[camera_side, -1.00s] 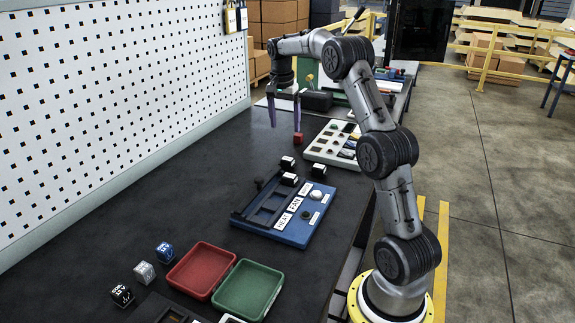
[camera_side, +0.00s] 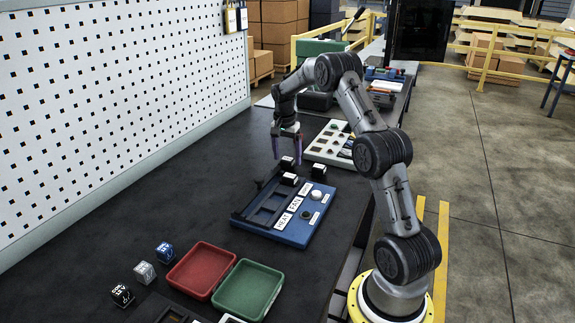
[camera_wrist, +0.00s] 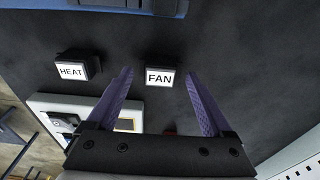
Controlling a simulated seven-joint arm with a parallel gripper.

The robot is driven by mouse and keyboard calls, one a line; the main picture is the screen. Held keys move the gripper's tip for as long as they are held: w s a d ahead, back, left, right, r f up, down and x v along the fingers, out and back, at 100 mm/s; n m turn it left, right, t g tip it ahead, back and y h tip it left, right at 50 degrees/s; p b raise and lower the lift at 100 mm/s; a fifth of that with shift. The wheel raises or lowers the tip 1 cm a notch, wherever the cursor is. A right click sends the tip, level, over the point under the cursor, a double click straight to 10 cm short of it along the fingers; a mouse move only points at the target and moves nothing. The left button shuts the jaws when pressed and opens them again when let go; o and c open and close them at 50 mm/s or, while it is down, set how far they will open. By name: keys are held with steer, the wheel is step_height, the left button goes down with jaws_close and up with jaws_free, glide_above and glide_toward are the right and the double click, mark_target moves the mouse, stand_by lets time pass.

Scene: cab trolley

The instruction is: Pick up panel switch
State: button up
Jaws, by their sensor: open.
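A black switch labelled FAN (camera_wrist: 160,77) stands on the dark bench top and shows between my fingers in the wrist view. A second black switch labelled HEAT (camera_wrist: 72,68) stands to its left. In the side view, several black switches with white faces cluster at the far end of the blue panel (camera_side: 292,238); one switch (camera_side: 289,180) is at the panel's far edge, another (camera_side: 319,169) to its right. My gripper (camera_side: 287,155) is open, pointing down, its purple fingers around or just above the farthest switch. Contact cannot be told.
A white tray with slots (camera_side: 327,143) lies just beyond the switches. A red tray (camera_side: 200,270), a green tray (camera_side: 248,289) and small cubes (camera_side: 145,272) are at the near end.

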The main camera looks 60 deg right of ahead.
steer(key=shift+f, duration=0.3)
jaws_close()
steer(key=shift+r, duration=0.1)
steer(key=shift+d+r, duration=0.1)
steer(key=shift+r, duration=0.4)
step_height(320, 180, up, 2)
steer(key=shift+r, duration=0.15)
steer(key=s+a+r, duration=0.9)
steer(key=s, duration=0.1)
steer(key=shift+s+a+r, duration=0.2)
steer(key=shift+a+r, duration=0.05)
steer(key=shift+r, duration=0.05)
